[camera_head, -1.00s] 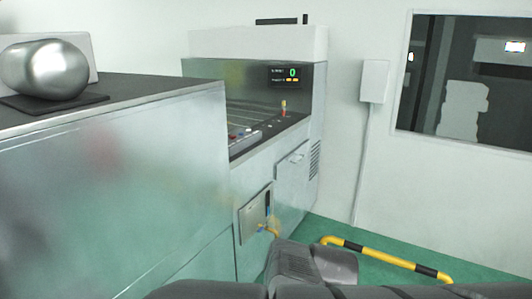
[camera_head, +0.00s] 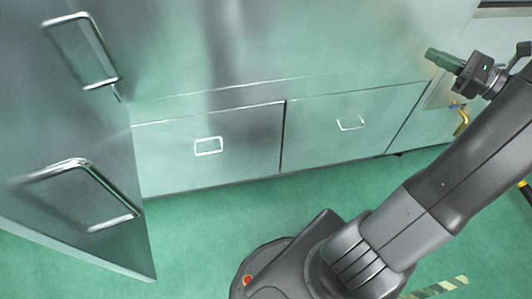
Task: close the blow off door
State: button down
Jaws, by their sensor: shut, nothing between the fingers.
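No door in view is labelled, so I cannot tell for sure which is the blow off door. A grey metal panel with two bar handles (camera_head: 118,190) stands at the left, at an angle to the steel cabinet. I cannot tell whether it is an open door or a fixed cabinet face. Two flat fronts with small handles, a left one (camera_head: 245,160) and a right one (camera_head: 315,150), are flush in the cabinet's lower part. My gripper (camera_head: 432,55) is at the upper right, shut and empty, in front of the cabinet face and far from the handled panel.
The steel cabinet (camera_head: 300,45) spans the back. A yellow fitting with a blue part (camera_head: 461,120) is on the right, below my gripper. Green floor (camera_head: 200,240) is clear between the left panel and my base. A striped floor marking (camera_head: 435,288) lies at the bottom right.

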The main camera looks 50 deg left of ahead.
aim_at(70, 185)
jog(key=u, duration=1.7)
jog(key=k+j+u, duration=0.1)
jog(key=k+u, duration=0.3)
jog(key=k, duration=0.6)
